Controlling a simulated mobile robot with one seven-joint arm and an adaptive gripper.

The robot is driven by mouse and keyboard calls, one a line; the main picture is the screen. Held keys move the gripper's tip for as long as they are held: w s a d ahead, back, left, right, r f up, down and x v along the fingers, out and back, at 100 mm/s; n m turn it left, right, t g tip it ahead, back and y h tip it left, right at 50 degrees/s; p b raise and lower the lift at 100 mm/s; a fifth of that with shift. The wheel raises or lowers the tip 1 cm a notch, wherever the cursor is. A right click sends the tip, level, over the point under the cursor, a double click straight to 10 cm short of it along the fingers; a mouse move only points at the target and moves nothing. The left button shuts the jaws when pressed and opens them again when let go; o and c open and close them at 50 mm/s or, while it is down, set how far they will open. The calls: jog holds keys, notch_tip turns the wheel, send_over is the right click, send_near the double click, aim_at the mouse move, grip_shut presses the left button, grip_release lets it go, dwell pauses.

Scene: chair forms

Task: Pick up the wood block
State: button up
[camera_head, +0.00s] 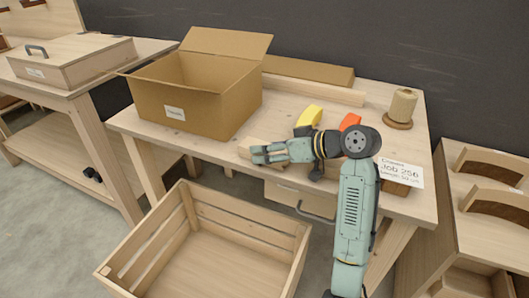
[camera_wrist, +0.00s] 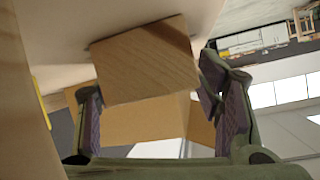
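The wood block (camera_wrist: 148,65) is a pale, grained piece. In the wrist view it is large and sits at the tip end of my gripper (camera_wrist: 150,85), with one finger on each side. The fingers are spread about as wide as the block; I cannot tell whether their pads touch it. In the head view my gripper (camera_head: 255,153) reaches left, low over the workbench (camera_head: 212,150). A small part of the block (camera_head: 247,152) shows at the fingertips, mostly hidden by them.
An open cardboard box (camera_head: 190,115) stands left of my gripper. A yellow piece (camera_head: 310,116), an orange piece (camera_head: 350,121) and a twine spool (camera_head: 401,106) lie behind. A job card (camera_head: 402,174) is at the right. A wooden crate (camera_head: 200,255) stands in front, below.

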jog(key=c, duration=1)
jog(key=shift+o, duration=0.2)
